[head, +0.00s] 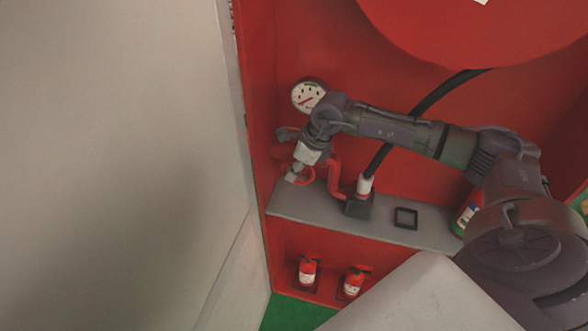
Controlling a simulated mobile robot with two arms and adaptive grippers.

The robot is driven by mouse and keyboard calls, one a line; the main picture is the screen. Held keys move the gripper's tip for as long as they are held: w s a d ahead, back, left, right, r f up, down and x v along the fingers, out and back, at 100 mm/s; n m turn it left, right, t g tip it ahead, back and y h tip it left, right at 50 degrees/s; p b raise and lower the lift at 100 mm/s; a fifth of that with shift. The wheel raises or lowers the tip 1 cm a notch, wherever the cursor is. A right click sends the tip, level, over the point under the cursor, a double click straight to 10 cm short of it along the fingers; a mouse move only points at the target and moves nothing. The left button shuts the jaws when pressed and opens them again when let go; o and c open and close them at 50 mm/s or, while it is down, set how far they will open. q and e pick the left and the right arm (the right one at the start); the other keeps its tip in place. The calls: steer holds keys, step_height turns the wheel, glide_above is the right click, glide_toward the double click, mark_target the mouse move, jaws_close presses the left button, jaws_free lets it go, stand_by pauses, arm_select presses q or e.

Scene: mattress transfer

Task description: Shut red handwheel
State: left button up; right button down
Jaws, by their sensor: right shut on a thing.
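The red handwheel (309,176) shows as a small red ring at the left inside of the red cabinet, beside a red pipe. My right arm reaches in from the right, and its gripper (291,177) points down at the wheel and is shut on its rim. The gripper and wrist cover part of the wheel. My left gripper is not in view.
A round gauge (307,96) sits on the cabinet's back wall above my right wrist. A grey shelf (430,232) carries a black square frame (405,218) and a black hose fitting (360,203). Small red extinguishers (307,271) stand below. A pale panel (110,150) fills the left.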

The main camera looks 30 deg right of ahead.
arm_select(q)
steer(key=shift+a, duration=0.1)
arm_select(e)
steer(key=shift+a+g, duration=0.1)
steer(key=shift+g, duration=0.2)
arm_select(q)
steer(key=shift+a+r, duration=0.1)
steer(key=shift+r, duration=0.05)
arm_select(e)
steer(key=shift+g+h, duration=0.3)
steer(key=shift+h, duration=0.1)
steer(key=c, duration=1.1)
jaws_free()
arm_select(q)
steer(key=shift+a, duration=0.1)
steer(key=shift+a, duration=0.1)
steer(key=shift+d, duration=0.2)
arm_select(e)
steer(key=v, duration=1.2)
